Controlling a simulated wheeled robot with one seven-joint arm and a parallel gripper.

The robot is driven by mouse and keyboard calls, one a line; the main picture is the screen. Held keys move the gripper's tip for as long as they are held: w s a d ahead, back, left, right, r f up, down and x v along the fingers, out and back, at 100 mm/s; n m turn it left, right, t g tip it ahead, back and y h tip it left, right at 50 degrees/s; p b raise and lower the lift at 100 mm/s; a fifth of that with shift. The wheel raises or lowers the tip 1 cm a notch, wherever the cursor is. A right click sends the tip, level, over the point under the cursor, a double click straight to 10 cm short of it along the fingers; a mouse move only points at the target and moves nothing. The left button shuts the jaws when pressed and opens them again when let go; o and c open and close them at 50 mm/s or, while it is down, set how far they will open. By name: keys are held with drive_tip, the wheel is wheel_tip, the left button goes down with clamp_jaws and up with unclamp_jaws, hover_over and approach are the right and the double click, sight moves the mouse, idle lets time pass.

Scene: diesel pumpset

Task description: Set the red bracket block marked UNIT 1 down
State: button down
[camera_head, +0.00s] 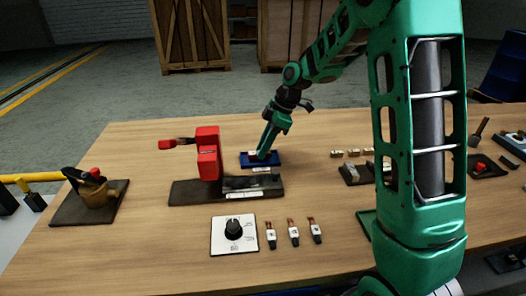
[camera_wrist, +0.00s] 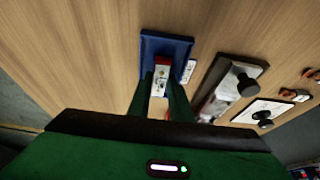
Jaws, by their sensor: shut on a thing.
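My gripper (camera_head: 265,152) points down at the blue tray (camera_head: 246,160) in the middle of the table. In the wrist view its two fingers (camera_wrist: 161,98) are shut on a small block with a white face and red edges (camera_wrist: 162,66), which I take to be the red bracket block. Its marking is too small to read. The block is over the blue tray (camera_wrist: 180,44), inside its outline. I cannot tell whether it touches the tray floor. In the head view the fingers hide the block. A white label (camera_head: 261,169) is at the tray's near edge.
A tall red block with a side arm (camera_head: 207,155) stands on a dark base (camera_head: 185,192), left of and nearer than the tray. A dial panel (camera_head: 247,245) and small labelled parts (camera_head: 293,235) lie in front. Brass-coloured blocks (camera_head: 352,153) are to the right. Table behind the tray is clear.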

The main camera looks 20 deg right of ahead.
drive_tip(key=shift+f, duration=0.6)
drive_tip(key=shift+f, duration=0.1)
drive_tip(key=c, duration=1.9)
unclamp_jaws()
drive_tip(key=w+v, duration=0.1)
drive_tip(key=v, duration=1)
drive_tip(key=s+d+r+m+h, duration=0.1)
drive_tip(key=s+d+m, duration=0.3)
drive_tip(key=s+m, duration=0.3)
drive_tip(key=s+d+r+m+h, duration=0.1)
drive_tip(key=s+d+m, duration=0.35)
drive_tip(key=s, duration=0.55)
drive_tip(key=s+d+f+m+h, duration=0.1)
drive_tip(key=s+m, duration=0.4)
drive_tip(key=s, duration=0.5)
drive_tip(key=s+d+f+m+g+h, duration=0.1)
drive_tip(key=s+d+f+m, duration=0.2)
drive_tip(key=s, duration=0.7)
drive_tip(key=d+m, duration=0.1)
drive_tip(key=m, duration=0.1)
drive_tip(key=shift+s+f+m, duration=0.35)
drive_tip(key=shift+f, duration=0.05)
